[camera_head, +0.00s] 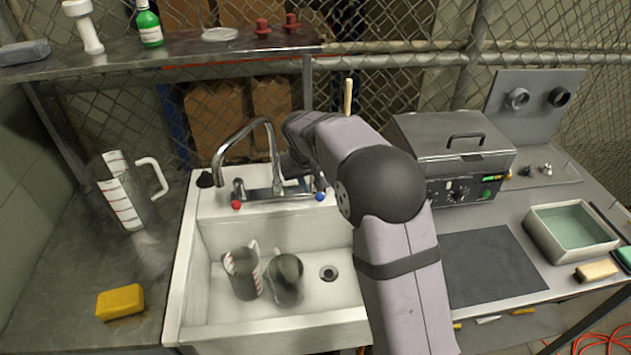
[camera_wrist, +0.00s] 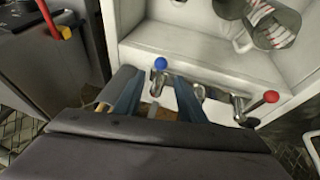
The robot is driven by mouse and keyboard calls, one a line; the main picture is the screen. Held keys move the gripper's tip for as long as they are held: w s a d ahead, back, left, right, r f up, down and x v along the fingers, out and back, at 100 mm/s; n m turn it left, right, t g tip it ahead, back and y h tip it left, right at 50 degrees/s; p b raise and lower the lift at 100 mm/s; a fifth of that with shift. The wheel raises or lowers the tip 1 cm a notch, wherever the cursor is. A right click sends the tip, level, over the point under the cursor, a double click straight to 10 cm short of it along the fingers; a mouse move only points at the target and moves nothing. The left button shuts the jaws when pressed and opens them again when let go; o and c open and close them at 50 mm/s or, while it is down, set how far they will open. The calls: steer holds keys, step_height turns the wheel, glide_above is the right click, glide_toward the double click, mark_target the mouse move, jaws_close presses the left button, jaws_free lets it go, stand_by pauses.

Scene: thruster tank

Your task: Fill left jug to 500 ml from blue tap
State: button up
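The left jug (camera_head: 243,274), clear with red-and-white markings, stands in the sink. The right jug (camera_head: 286,279) is close beside it. Any water level in them cannot be made out. The spout (camera_head: 218,165) hangs over the left of the basin; no stream shows. The blue tap (camera_head: 320,197) is right of the red tap (camera_head: 236,204). In the wrist view, my gripper (camera_wrist: 153,82) is open, its fingers either side of the blue knob (camera_wrist: 160,63); contact cannot be told. The marked jug (camera_wrist: 272,22) shows at the top. My arm hides the fingers in the head view.
A larger marked jug (camera_head: 125,195) and a yellow sponge (camera_head: 120,301) are on the left counter. A lidded machine (camera_head: 455,150) and a tray of greenish liquid (camera_head: 570,228) stand at right. A shelf (camera_head: 170,48) runs behind. The basin's right side is clear around the drain.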

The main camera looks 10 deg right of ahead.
steer(key=shift+p+x, duration=1.2)
steer(key=shift+x, duration=2.4)
jaws_close()
